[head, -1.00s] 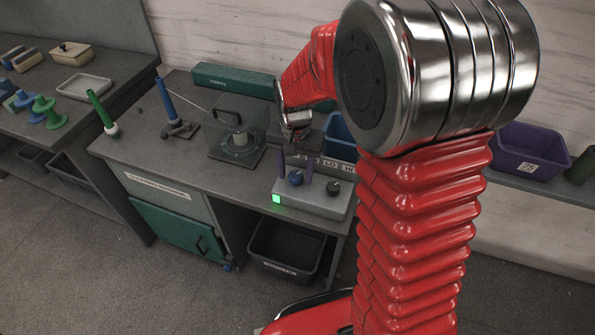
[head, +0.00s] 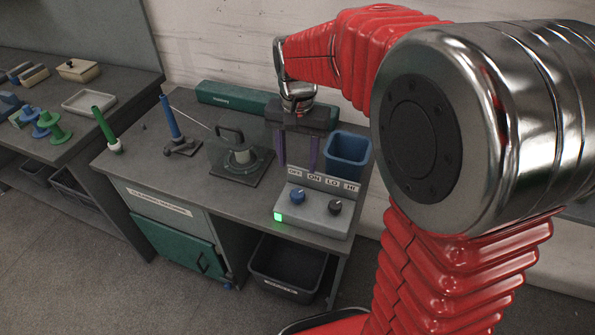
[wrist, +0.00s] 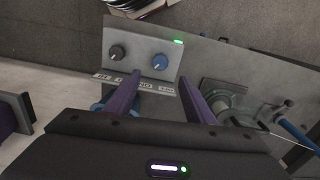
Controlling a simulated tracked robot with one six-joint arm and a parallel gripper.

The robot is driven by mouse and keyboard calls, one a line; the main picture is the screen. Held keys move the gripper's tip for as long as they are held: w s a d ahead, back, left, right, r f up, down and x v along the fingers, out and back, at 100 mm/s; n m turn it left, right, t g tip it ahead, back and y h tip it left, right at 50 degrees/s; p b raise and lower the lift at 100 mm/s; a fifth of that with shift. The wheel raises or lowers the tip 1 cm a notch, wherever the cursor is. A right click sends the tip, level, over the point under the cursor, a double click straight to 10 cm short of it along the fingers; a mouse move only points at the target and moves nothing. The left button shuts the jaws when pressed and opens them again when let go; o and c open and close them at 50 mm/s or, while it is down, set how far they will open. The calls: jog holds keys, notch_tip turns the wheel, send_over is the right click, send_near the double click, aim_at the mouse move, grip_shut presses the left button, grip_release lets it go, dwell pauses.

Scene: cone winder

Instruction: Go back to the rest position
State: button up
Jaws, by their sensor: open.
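My gripper (head: 298,166) is open and empty, its two purple fingers pointing down behind the control box (head: 312,222) in the head view. The box has a blue knob (head: 297,196), a black knob (head: 335,207) and a lit green lamp (head: 278,217). A label strip along its back reads OFF, ON, LO, HI. In the wrist view, both fingers reach towards the label strip (wrist: 140,86), with the blue knob (wrist: 160,62) and black knob (wrist: 117,53) beyond. The fingers appear clear of both knobs.
A blue bin (head: 347,158) stands right of my gripper. A black bin (head: 286,264) sits below. The left bench holds spools and a tray (head: 89,102).

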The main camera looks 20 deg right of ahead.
jog(key=shift+r, duration=1)
jog(key=s+r+n+t, duration=0.2)
jog(key=s+n, duration=0.1)
jog(key=s, duration=0.6)
jog(key=s+r+n+t, duration=0.2)
jog(key=s+n+t, duration=0.1)
jog(key=s, duration=0.6)
jog(key=shift+s+d+r+t, duration=0.25)
jog(key=shift+s+t, duration=0.05)
jog(key=shift+s, duration=0.1)
dwell(0.8)
